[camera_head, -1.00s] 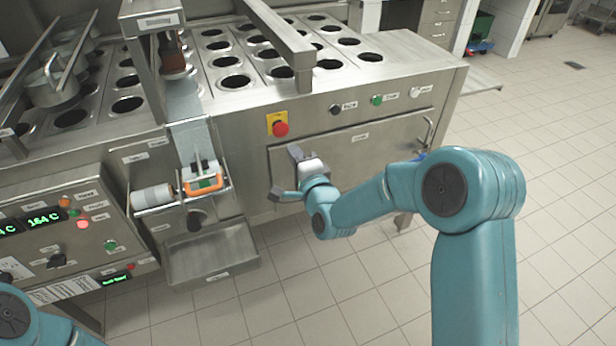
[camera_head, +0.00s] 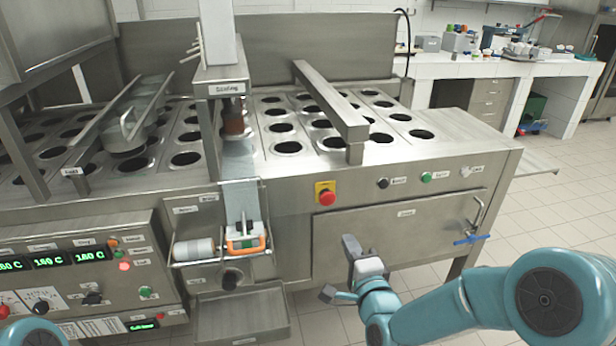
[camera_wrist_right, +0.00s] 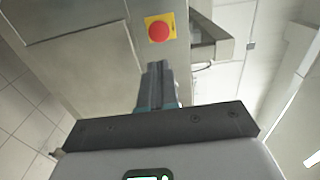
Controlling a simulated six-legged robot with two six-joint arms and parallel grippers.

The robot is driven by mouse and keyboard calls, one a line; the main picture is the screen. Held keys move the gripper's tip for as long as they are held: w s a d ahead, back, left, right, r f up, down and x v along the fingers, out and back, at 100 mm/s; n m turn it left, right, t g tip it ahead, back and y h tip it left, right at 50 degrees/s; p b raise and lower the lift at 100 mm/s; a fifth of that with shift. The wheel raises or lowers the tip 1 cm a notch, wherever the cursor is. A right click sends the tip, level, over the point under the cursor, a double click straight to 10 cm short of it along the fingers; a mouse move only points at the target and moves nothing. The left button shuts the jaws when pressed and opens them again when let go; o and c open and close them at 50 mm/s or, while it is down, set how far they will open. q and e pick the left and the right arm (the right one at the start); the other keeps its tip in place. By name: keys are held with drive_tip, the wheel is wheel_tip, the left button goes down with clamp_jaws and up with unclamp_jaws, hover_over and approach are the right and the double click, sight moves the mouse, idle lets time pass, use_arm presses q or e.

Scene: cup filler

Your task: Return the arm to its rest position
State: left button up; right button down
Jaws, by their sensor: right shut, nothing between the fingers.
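My right gripper (camera_head: 352,262) is in front of the machine, before the lower left part of the door (camera_head: 395,235). It holds nothing. My right arm (camera_head: 450,308) is teal and reaches in from the lower right, bent at its large joint. In the right wrist view the fingers (camera_wrist_right: 156,82) are together and point toward the steel front, below the red button (camera_wrist_right: 159,31) in the picture. No contact with the machine is visible. Of my left arm only a teal joint (camera_head: 33,332) shows at the lower left corner; its gripper is out of view.
The steel machine (camera_head: 290,190) fills the middle and left. A blue-handled door lever (camera_head: 471,239) sticks out at its right end. A roll and orange-handled device (camera_head: 246,245) sit on a front bracket above a projecting tray (camera_head: 241,318). Tiled floor (camera_head: 520,225) is open at right.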

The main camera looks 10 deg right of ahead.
drive_tip(key=s+a+f+n+g+y+p, duration=0.1)
drive_tip(key=s+f+g+p, duration=0.3)
drive_tip(key=f, duration=0.3)
drive_tip(key=s+a+f+n+g+p, duration=0.1)
drive_tip(key=s+f+n+g+p, duration=0.1)
drive_tip(key=s+f+g+p, duration=0.3)
drive_tip(key=s+a+f+n+g, duration=0.1)
drive_tip(key=s+f+n+g, duration=0.2)
drive_tip(key=s, duration=0.3)
drive_tip(key=s+a+f+n+g+y, duration=0.1)
drive_tip(key=s+a+f+n+g, duration=0.1)
drive_tip(key=s+f+n, duration=0.2)
drive_tip(key=s+a+f+n+g+y, duration=0.1)
drive_tip(key=s+n, duration=0.4)
drive_tip(key=s, duration=0.5)
wheel_tip(320, 180, down, 3)
drive_tip(key=a+g, duration=0.1)
drive_tip(key=g, duration=0.1)
drive_tip(key=shift+g+p, duration=0.3)
drive_tip(key=shift+r, duration=0.1)
